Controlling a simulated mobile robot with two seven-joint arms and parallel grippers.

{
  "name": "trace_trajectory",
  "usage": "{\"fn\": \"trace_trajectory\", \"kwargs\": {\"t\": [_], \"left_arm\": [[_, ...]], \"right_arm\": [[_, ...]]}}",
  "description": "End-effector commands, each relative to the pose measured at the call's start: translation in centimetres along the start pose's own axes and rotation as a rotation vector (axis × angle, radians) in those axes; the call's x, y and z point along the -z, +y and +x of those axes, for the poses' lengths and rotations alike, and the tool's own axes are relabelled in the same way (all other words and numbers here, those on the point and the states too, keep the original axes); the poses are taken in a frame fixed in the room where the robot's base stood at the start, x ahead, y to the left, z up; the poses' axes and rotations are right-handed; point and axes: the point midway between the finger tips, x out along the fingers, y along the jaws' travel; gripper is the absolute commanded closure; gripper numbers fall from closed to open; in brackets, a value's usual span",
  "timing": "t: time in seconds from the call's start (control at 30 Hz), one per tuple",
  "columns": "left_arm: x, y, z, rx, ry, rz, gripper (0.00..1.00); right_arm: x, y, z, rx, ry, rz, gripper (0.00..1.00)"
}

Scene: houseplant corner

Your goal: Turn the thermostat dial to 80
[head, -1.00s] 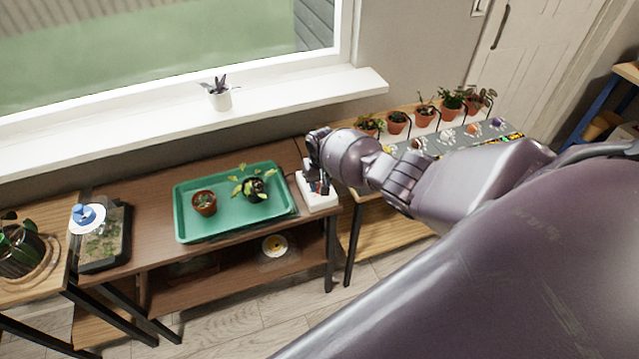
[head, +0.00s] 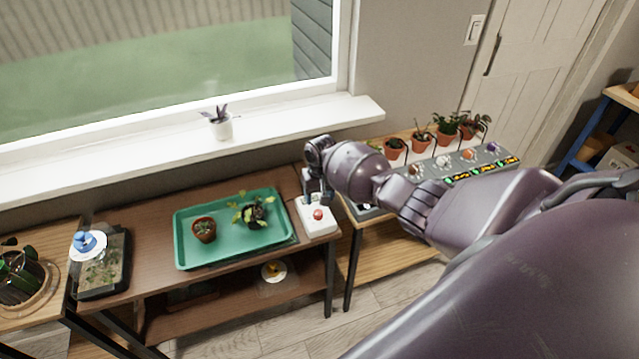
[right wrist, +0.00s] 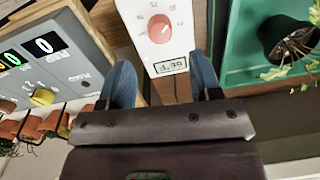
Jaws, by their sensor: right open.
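The thermostat is a white box (head: 315,224) with a red dial (head: 318,214), at the right end of the brown table. In the right wrist view the dial (right wrist: 160,28) lies beyond the fingertips, with a small display (right wrist: 171,66) below it. Its digits look upside down there and seem to read 66.1. My right gripper (head: 317,188) is over the back part of the box. Its two blue-grey fingers (right wrist: 163,80) are open and apart, with nothing between them and not touching the dial. My left gripper is not in view.
A green tray (head: 184,259) with two potted plants stands left of the thermostat. A grey control panel (head: 437,172) with coloured knobs and several potted plants is on the right, partly behind my right arm. The window sill (head: 290,122) runs behind the table.

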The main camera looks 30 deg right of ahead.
Motion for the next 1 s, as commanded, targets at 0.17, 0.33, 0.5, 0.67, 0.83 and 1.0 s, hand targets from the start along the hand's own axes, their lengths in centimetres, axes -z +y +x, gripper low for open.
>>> {"fn": "trace_trajectory", "kwargs": {"t": [0.17,0.33,0.5,0.67,0.83,1.0], "left_arm": [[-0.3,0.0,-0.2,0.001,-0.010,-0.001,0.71],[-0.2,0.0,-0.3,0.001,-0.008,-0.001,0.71],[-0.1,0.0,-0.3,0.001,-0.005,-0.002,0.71],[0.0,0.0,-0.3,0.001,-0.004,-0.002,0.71],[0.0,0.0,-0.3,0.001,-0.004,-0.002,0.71],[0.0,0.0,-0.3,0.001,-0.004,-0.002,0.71]], "right_arm": [[0.0,0.0,-2.5,0.000,0.002,-0.001,0.42],[0.0,0.0,-3.8,0.000,0.001,0.000,0.42],[-0.1,0.0,-4.1,-0.001,-0.001,0.001,0.42],[-0.1,0.0,-4.1,-0.001,-0.001,0.000,0.42],[-0.1,0.0,-4.1,-0.001,-0.001,0.000,0.42],[0.0,0.0,-4.1,0.000,0.000,-0.007,0.42]]}}
